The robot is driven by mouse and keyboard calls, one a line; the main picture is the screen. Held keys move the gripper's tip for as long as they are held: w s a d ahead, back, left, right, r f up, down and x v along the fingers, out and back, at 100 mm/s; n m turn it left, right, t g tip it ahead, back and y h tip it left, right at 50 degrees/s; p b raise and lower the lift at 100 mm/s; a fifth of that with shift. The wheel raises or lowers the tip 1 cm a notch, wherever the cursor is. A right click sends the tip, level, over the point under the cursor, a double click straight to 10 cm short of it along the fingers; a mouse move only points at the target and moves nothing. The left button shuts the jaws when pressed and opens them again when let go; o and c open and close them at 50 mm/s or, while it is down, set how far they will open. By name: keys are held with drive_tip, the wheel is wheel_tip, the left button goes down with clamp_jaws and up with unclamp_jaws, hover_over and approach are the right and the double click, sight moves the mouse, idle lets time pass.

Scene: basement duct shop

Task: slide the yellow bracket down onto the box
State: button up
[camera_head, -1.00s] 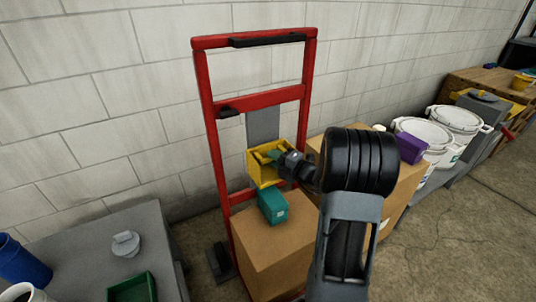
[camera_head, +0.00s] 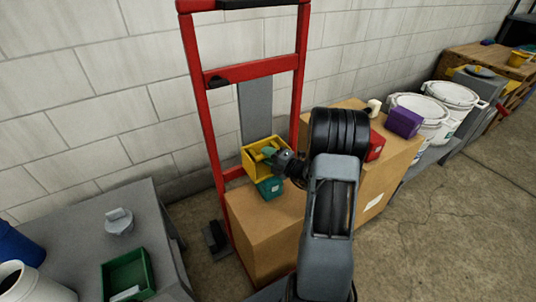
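The yellow bracket (camera_head: 252,165) is an open, tray-like piece in front of a grey upright plate (camera_head: 254,110) on the red hand truck (camera_head: 236,72). A teal box (camera_head: 271,189) stands under it on a large cardboard box (camera_head: 262,225). The bracket's lower edge overlaps the teal box's top in this view; I cannot tell whether they touch. My gripper (camera_head: 268,153) reaches in from the right, its greenish tips at the bracket's open inside. The tips are too small and partly hidden to show whether they are closed on it.
A taller cardboard box (camera_head: 380,172) on the right carries a red box (camera_head: 375,146) and a purple box (camera_head: 404,122). White buckets (camera_head: 450,93) stand beyond. A grey table (camera_head: 85,230) with a green tray (camera_head: 128,272) is at left. A block wall is behind.

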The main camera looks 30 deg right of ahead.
drive_tip(key=o, duration=0.3)
drive_tip(key=shift+s+d+r, duration=0.1)
drive_tip(key=shift+s+d, duration=0.05)
drive_tip(key=shift+s, duration=0.1)
drive_tip(key=p+v, duration=0.3)
drive_tip(key=v, duration=1)
drive_tip(key=shift+s, duration=0.15)
